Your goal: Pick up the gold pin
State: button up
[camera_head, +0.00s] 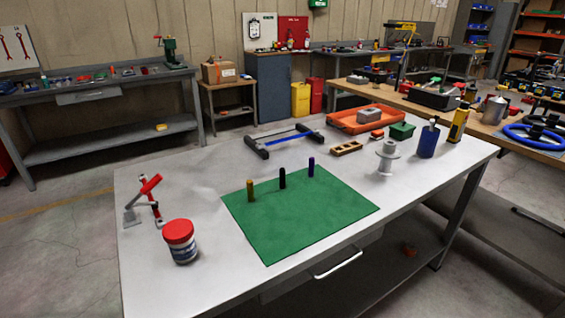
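The gold pin (250,190) stands upright on a green mat (300,225), near the mat's left back edge. A black pin (282,178) and a dark blue pin (311,167) stand upright on the mat to its right, in a slanting row. The three pins are apart from one another. The mat lies flat on a light grey workbench (205,280). My gripper is not in view.
A red-lidded jar (181,242) and a red and grey tool (148,200) stand left of the mat. A blue and black frame tool (284,141) lies behind it. A grey spool-like part (387,157), blue cup (428,140) and orange tray (368,119) are at right. The mat's front is clear.

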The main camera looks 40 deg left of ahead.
aim_at(250, 182)
jog(key=i+u, duration=0.25)
jog(key=u, duration=0.25)
jog(key=i+l+u, duration=0.1)
jog(key=u, duration=0.35)
jog(key=i+l+u, duration=0.2)
jog(key=i+u, duration=0.15)
jog(key=u, duration=0.15)
jog(key=i+l+u, duration=0.15)
jog(key=u, duration=0.35)
jog(key=i+j+u, duration=0.1)
jog(key=i+u, duration=0.15)
jog(key=u, duration=0.25)
